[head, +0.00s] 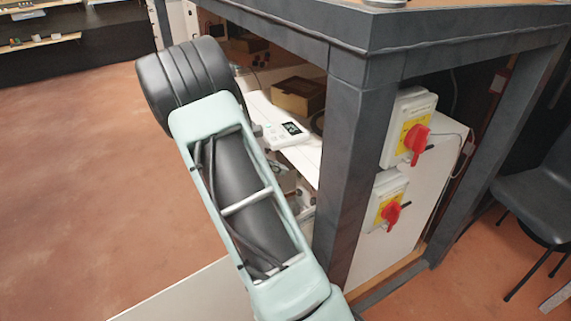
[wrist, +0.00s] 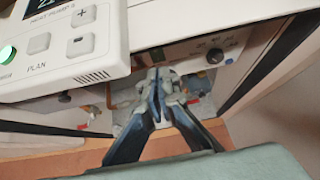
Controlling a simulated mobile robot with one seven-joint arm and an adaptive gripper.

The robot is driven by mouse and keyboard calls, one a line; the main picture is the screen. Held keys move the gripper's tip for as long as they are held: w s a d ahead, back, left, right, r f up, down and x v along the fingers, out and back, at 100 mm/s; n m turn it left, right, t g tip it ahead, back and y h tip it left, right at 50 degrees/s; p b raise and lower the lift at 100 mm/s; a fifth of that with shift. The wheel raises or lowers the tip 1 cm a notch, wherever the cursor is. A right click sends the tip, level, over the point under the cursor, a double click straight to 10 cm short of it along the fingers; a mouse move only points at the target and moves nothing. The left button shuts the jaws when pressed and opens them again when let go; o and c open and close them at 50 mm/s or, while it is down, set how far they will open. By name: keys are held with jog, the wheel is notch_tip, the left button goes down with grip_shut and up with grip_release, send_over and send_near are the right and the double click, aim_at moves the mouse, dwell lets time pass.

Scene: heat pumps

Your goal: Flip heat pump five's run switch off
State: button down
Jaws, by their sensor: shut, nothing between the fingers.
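A white control panel (wrist: 105,62) labelled "HEAT PUMP 5" fills the upper left of the wrist view, with a display, plus and minus buttons, a PLAN button and a lit green light (wrist: 6,52). A white panel with a dark display (head: 284,131) also shows under the bench in the head view. My gripper (wrist: 156,78) is shut and empty, its tips just right of the panel's edge in the picture. I cannot tell which is the run switch. My arm hides the gripper in the head view.
A dark bench frame (head: 358,160) stands close right of my arm. Two red rotary switches (head: 416,143) (head: 390,213) on yellow plates are on its right side. A brown box (head: 298,96) lies under the bench. A dark chair (head: 535,190) stands right; open floor (head: 80,190) lies left.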

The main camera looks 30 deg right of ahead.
jog(key=d+r+p+v, duration=0.1)
jog(key=p+v, duration=0.1)
jog(key=v, duration=0.7)
jog(key=shift+r, duration=0.5)
